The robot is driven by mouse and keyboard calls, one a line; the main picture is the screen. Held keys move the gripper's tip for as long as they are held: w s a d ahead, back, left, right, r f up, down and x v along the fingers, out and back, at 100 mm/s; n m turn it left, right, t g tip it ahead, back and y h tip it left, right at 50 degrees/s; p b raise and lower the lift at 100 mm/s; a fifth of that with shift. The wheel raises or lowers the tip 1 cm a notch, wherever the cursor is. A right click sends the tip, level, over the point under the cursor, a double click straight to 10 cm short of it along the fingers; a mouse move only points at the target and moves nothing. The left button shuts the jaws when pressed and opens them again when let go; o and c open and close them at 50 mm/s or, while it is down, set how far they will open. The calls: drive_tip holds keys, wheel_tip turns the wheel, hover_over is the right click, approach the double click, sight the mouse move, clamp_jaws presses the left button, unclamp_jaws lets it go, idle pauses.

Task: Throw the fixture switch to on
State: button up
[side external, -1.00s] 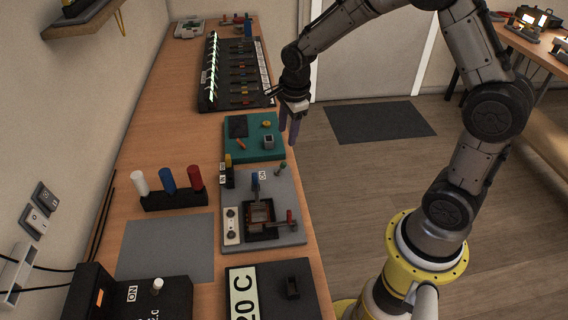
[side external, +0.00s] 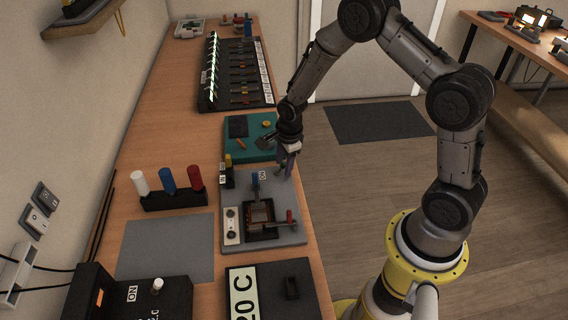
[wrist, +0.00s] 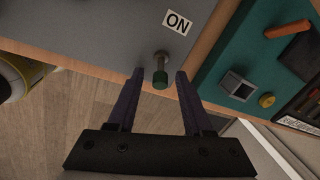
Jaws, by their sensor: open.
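The fixture is a grey plate (side external: 288,236) on the bench with a dark square frame (side external: 260,213), a blue-topped lever (side external: 255,183) and a red-handled lever (side external: 289,217). In the wrist view, a small toggle with a green tip (wrist: 160,78) stands on the grey plate (wrist: 100,25) beside a white ON label (wrist: 177,21). My gripper (side external: 286,172) is over the plate's far right corner. In the wrist view my gripper (wrist: 160,73) is open, with a finger on each side of the toggle and a gap on both sides. In the side view my fingers largely hide the toggle.
A green board (side external: 247,150) with small parts lies just beyond the plate. A black panel (side external: 238,75) with several levers is farther back. Coloured pegs (side external: 168,180) stand to the left, and a 20 C box (side external: 270,290) is in front. Open floor lies right of the bench.

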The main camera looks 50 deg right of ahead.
sight(270, 174)
drive_tip(key=shift+f, duration=0.1)
drive_tip(key=shift+c, duration=0.3)
clamp_jaws()
drive_tip(key=shift+w+a+h, duration=0.1)
drive_tip(key=shift+w+h, duration=0.05)
drive_tip(key=shift+h, duration=0.15)
drive_tip(key=g+h, duration=0.1)
drive_tip(key=w+a+g+h, duration=0.1)
drive_tip(key=g+h, duration=0.1)
drive_tip(key=shift+w+a+r, duration=0.1)
drive_tip(key=shift+r, duration=0.1)
drive_tip(key=g+h, duration=0.2)
drive_tip(key=w+a+n+g+h, duration=0.1)
drive_tip(key=g+h, duration=0.1)
drive_tip(key=shift+w+a+f, duration=0.2)
drive_tip(key=shift+g, duration=0.3)
idle(0.3)
drive_tip(key=shift+o, duration=0.3)
unclamp_jaws()
